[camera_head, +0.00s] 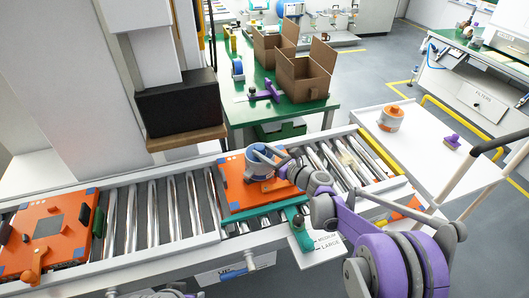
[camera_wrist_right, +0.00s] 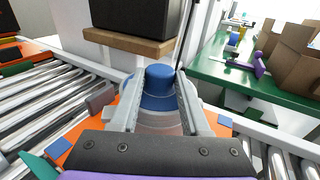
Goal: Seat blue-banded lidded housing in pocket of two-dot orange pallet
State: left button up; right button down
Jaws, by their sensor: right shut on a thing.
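The blue-banded lidded housing (camera_head: 256,167) is over the orange pallet (camera_head: 237,196) in the middle of the roller conveyor. My right gripper (camera_head: 268,157) is shut on it, one finger on each side. In the right wrist view the blue top of the housing (camera_wrist_right: 160,82) shows between the fingers (camera_wrist_right: 158,103), with orange pallet surface (camera_wrist_right: 218,122) around. The pallet has blue corner patches; its dots are not clear. The pocket is hidden under the housing and gripper, so I cannot tell whether the housing is seated. My left gripper is not in view.
Another orange pallet (camera_head: 72,217) lies at the left end of the conveyor. A black block on a wooden plate (camera_head: 187,138) hangs behind the conveyor. A teal bar (camera_head: 268,212) runs along the middle pallet's front. An orange-banded housing (camera_head: 390,118) stands on a white table at right.

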jog(key=shift+f+b, duration=0.4)
jog(key=shift+f, duration=0.05)
dwell(0.4)
jog(key=shift+r, duration=0.5)
jog(key=shift+f, duration=0.45)
dwell(0.4)
jog(key=shift+r, duration=0.15)
jog(key=shift+s+r, duration=0.1)
jog(key=shift+r, duration=0.2)
jog(key=shift+h, duration=0.3)
dwell(0.4)
jog(key=shift+f+b, duration=0.35)
jog(key=shift+f, duration=0.15)
jog(key=shift+c, duration=1.5)
grip_release()
